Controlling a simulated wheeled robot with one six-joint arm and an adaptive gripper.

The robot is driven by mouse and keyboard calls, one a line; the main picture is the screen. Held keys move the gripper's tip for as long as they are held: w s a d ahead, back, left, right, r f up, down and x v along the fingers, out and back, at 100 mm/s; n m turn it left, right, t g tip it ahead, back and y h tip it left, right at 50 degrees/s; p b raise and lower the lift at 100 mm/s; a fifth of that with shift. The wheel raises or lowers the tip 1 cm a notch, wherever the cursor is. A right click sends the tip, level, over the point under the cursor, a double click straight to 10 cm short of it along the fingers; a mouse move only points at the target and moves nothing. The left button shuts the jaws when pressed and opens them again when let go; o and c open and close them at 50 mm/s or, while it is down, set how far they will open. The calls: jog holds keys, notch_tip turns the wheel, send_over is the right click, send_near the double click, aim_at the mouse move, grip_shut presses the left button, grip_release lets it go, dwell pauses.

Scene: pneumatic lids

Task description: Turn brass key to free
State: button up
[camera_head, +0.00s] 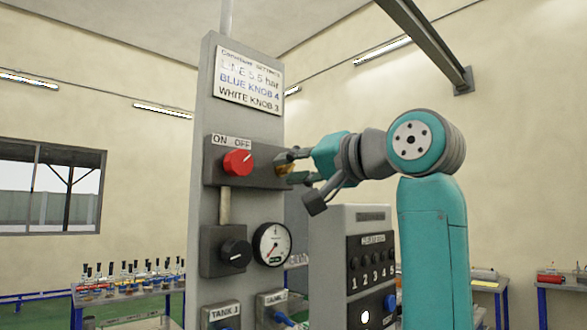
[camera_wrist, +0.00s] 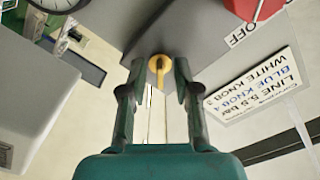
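The brass key (camera_wrist: 159,65) shows in the wrist view as a yellow ring on the grey panel side. It lies between the two fingertips of my gripper (camera_wrist: 160,78), which stand on either side of it with a small gap visible. My gripper is open. In the head view my gripper (camera_head: 287,163) reaches in from the right to the edge of the grey switch box (camera_head: 217,178). The brass key (camera_head: 286,172) is partly hidden there by the fingers. The red knob (camera_head: 238,162) sits on the box's front under an ON OFF label (camera_head: 231,142).
Below the switch box are a black knob (camera_head: 235,248) and a round gauge (camera_head: 272,244). A sign (camera_head: 248,80) is above. A grey numbered panel (camera_head: 371,240) stands just below my arm. A table of bottles (camera_head: 130,287) is at the left.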

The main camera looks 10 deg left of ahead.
grip_shut()
jog(key=shift+n, duration=0.4)
jog(key=n, duration=0.3)
jog(key=shift+n, duration=0.3)
jog(key=n, duration=0.4)
jog(key=shift+n, duration=0.3)
jog(key=n, duration=0.4)
jog(key=shift+n, duration=2.4)
